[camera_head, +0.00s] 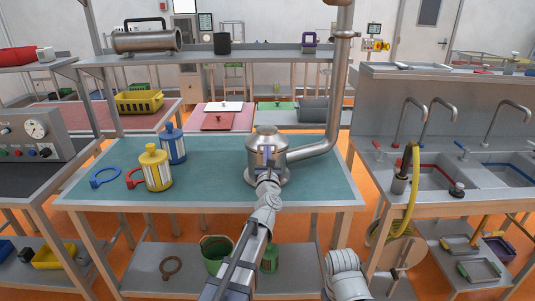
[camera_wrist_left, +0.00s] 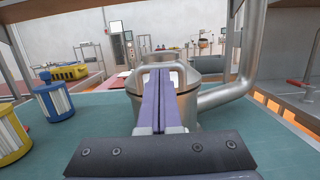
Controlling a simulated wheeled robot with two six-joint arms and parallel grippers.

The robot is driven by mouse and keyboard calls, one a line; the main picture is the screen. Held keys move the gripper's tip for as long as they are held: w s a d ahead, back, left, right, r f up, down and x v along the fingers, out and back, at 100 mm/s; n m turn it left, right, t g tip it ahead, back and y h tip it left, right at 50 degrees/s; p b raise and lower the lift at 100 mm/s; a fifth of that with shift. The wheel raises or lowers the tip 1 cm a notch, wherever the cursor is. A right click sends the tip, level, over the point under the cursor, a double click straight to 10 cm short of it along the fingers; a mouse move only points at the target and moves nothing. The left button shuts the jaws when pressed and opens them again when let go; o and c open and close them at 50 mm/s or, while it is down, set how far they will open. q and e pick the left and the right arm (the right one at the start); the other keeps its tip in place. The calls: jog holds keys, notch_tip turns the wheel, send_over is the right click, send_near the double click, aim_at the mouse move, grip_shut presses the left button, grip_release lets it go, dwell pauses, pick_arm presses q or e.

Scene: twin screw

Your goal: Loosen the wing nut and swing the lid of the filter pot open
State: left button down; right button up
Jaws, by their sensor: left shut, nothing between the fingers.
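The filter pot (camera_head: 254,172) is a round steel vessel on the green mat, joined to a pipe on its right. Its domed lid (camera_head: 266,131) sits level on top and looks shut. A steel bar handle (camera_wrist_left: 152,69) shows at the pot's front in the left wrist view. My left gripper (camera_head: 270,162) is in front of the pot. Its purple fingers (camera_wrist_left: 161,80) are shut, with nothing between them, and overlap the handle in view; I cannot tell whether they touch it. The wing nut cannot be made out clearly. My right gripper is not in view.
Blue (camera_head: 172,147) and yellow (camera_head: 156,170) filter cartridges stand left of the pot, near blue (camera_head: 105,178) and red (camera_head: 135,180) ring tools. The steel pipe (camera_head: 340,90) rises at the right. The mat (camera_head: 215,165) is clear between cartridges and pot.

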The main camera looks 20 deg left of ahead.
pick_arm(q)
jog(key=w+a+r+p, duration=0.1)
jog(key=w+r+p, duration=0.2)
jog(key=r+p, duration=0.4)
jog(key=w+a+r+p, duration=0.1)
jog(key=w+r+p, duration=0.3)
jog(key=r+p, duration=0.3)
jog(key=shift+r, duration=0.25)
jog(key=shift+f, duration=0.1)
dwell(0.7)
jog(key=f+b+v, duration=0.2)
jog(key=b+v, duration=0.3)
jog(key=v, duration=0.7)
jog(key=shift+f, duration=0.4)
